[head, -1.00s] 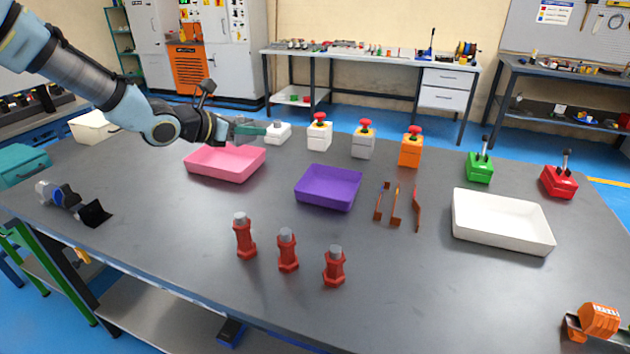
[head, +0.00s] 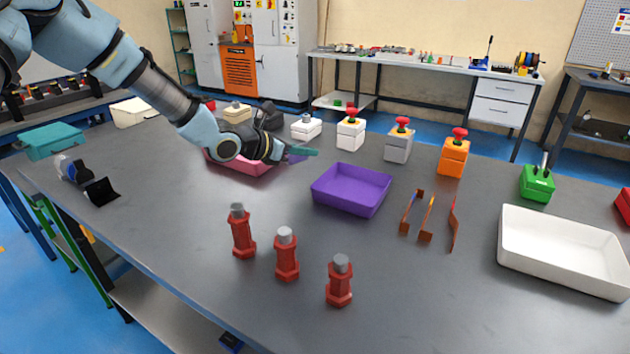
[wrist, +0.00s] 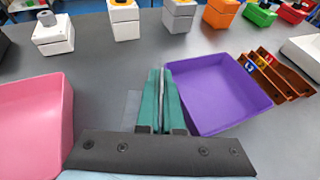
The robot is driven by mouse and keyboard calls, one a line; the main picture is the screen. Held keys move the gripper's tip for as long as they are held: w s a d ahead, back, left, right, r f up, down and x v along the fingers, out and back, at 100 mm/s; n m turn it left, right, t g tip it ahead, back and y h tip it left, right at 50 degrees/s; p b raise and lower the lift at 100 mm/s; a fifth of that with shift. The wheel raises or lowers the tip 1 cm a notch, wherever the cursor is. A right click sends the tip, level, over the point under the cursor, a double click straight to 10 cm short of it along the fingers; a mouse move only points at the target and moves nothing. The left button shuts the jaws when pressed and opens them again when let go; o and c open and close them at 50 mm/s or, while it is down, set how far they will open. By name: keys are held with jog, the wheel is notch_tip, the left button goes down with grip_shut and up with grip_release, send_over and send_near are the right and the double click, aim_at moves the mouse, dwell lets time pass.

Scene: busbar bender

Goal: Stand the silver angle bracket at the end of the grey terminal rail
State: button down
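My gripper (head: 302,152) is over the table between the pink and purple trays. In the wrist view its two teal fingers (wrist: 164,100) are close together with a thin grey strip between them. A flat grey-blue plate (wrist: 132,108) shows just left of the fingers; together they look like the silver angle bracket, held clear of the table. Most of it is hidden by the fingers. A purplish-grey face (head: 297,158) shows under the fingertips in the head view. I cannot make out the grey terminal rail for sure in the present views.
The pink tray (head: 240,168) and purple tray (head: 352,205) flank my gripper. Copper-coloured strips (head: 427,218) and a white tray (head: 560,275) are at right. Red posts (head: 287,258) stand in front; button boxes (head: 398,145) line the back. A blue-black device (head: 85,178) is at left.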

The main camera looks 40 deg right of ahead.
aim_at(307, 184)
jog(key=shift+f+p, duration=0.65)
jog(key=shift+f, duration=2.8)
jog(key=shift+f, duration=0.2)
jog(key=c, duration=1.1)
grip_release()
jog(key=shift+r, duration=0.15)
jog(key=shift+a+r, duration=0.1)
jog(key=shift+r, duration=0.05)
jog(key=b+v, duration=0.2)
jog(key=v, duration=0.9)
jog(key=shift+a, duration=0.4)
